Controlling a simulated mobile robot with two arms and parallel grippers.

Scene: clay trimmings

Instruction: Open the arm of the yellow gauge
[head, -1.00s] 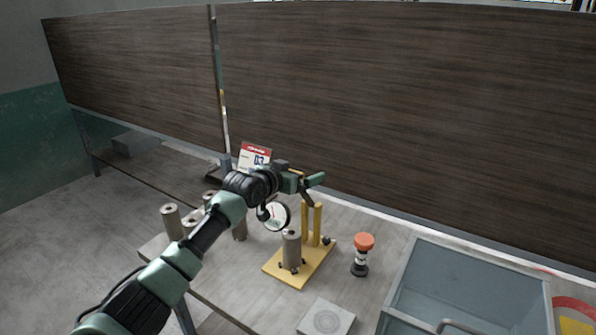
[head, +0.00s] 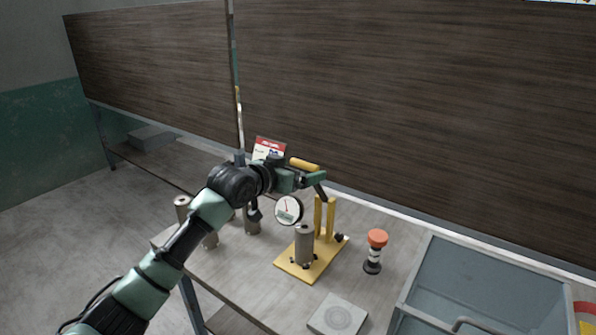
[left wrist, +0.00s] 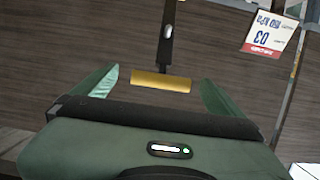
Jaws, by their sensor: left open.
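The yellow gauge (head: 325,254) stands on the table, with a yellow base, two yellow posts and a round white dial (head: 289,210). A grey cylinder (head: 304,244) stands upright on its base. The gauge's arm has a yellow handle (head: 304,164), high beside my left gripper (head: 312,181). In the left wrist view, the handle (left wrist: 160,83) lies crosswise between the two open green fingers, with gaps on both sides, on a dark lever (left wrist: 166,45). My left gripper holds nothing. In the head view, the gripper hides part of the gauge's arm. My right gripper is not in view.
An orange-topped stamp-like object (head: 375,250) stands right of the gauge. A grey block (head: 338,315) lies in front. A blue-grey bin (head: 490,275) fills the right.

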